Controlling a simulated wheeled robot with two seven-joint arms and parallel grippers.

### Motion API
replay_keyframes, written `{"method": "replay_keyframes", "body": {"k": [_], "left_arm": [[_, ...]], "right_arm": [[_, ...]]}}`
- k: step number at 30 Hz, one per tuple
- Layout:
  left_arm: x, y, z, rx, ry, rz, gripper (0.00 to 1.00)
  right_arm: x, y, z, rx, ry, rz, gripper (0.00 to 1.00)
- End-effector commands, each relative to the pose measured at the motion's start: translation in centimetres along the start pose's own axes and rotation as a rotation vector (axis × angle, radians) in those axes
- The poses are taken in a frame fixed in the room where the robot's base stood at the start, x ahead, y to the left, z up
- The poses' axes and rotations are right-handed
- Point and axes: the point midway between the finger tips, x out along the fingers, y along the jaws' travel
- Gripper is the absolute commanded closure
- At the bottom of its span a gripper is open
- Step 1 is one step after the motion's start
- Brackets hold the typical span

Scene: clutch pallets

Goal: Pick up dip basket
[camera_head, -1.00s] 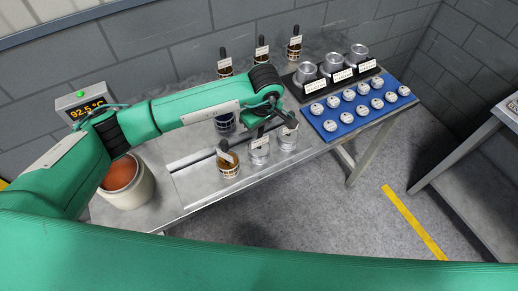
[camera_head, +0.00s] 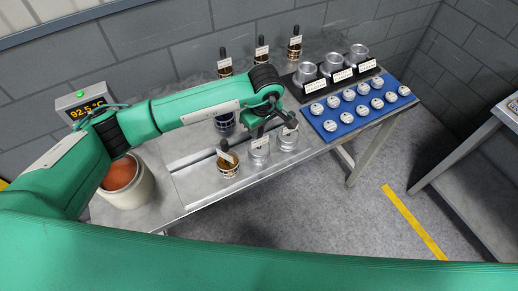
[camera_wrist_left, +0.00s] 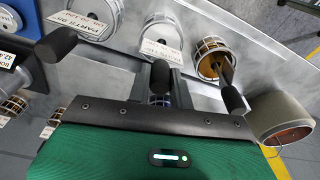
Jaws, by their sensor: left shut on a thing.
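My left gripper (camera_head: 275,125) hangs over the bench, just behind the row of labelled metal cups. A dip basket with brown contents (camera_head: 228,168) stands at the left end of the cup row. Its handle shows beside my gripper in the wrist view. My right gripper is not in view.
Several dip baskets with black handles (camera_head: 262,56) stand along the back. Labelled metal cups (camera_head: 258,153) stand at the front edge. A blue tray of round parts (camera_head: 329,134) and a black cup rack (camera_head: 340,82) are at the right. A pot (camera_head: 138,190) stands left.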

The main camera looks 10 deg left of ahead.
Motion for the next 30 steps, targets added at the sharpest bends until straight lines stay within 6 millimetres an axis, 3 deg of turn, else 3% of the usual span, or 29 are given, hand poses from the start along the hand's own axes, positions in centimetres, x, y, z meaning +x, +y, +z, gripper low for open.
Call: {"method": "replay_keyframes", "body": {"k": [11, 16, 23, 30], "left_arm": [[-0.7, 0.2, -0.1, -0.001, 0.002, 0.008, 1.00], [-2.0, 0.3, -0.3, 0.000, 0.003, 0.010, 1.00], [-6.0, 0.2, -0.8, 0.001, 0.005, 0.012, 1.00], [-11.4, 0.2, -1.5, 0.001, 0.005, 0.011, 1.00]], "right_arm": [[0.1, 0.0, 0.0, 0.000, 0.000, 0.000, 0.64], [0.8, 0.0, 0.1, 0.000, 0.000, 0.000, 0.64], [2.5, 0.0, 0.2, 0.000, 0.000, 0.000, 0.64], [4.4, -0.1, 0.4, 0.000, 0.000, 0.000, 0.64]]}}
